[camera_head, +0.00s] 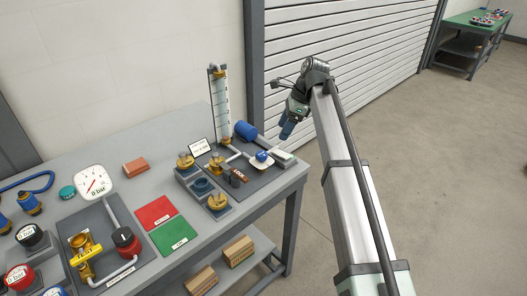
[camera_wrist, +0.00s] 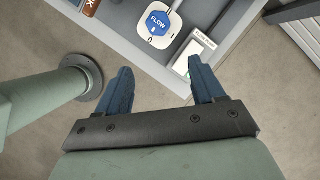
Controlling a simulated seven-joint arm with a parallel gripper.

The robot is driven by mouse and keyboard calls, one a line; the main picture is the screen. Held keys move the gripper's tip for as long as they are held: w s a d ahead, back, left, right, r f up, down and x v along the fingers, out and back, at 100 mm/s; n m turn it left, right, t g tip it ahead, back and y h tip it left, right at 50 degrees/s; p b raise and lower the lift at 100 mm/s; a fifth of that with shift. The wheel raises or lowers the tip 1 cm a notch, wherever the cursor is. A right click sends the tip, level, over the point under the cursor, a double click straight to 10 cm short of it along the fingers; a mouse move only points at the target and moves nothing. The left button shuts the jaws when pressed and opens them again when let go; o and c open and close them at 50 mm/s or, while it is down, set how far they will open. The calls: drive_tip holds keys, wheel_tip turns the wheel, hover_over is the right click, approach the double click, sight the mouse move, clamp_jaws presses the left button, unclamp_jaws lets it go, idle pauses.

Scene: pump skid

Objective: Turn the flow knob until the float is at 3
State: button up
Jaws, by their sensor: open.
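The flow knob (camera_head: 262,156) is blue and sits on a white base near the right end of the bench. In the wrist view the knob (camera_wrist: 158,22), marked FLOW, is at the top, beyond my fingertips. The flow tube (camera_head: 221,104) stands upright behind it with a numbered scale; the float's height is too small to read. My gripper (camera_head: 287,130) hangs beyond the bench's right edge, apart from the knob. In the wrist view its two blue fingers (camera_wrist: 163,82) are spread with nothing between them.
A small white box (camera_head: 283,158) lies right of the knob, near the bench edge. A blue cylinder (camera_head: 246,130) lies behind it. Brass valves (camera_head: 217,201) stand to the left. Open floor (camera_head: 440,170) lies right of the bench; a shutter (camera_head: 345,50) stands behind.

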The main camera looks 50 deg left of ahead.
sight(262, 154)
drive_tip(key=x, duration=0.4)
drive_tip(key=s+a+x, duration=0.1)
drive_tip(key=x, duration=0.3)
drive_tip(key=r+x, duration=0.1)
drive_tip(key=x, duration=0.3)
drive_tip(key=shift+s+a+f, duration=0.15)
drive_tip(key=shift+s+a, duration=0.15)
drive_tip(key=shift+a, duration=0.05)
drive_tip(key=c, duration=1)
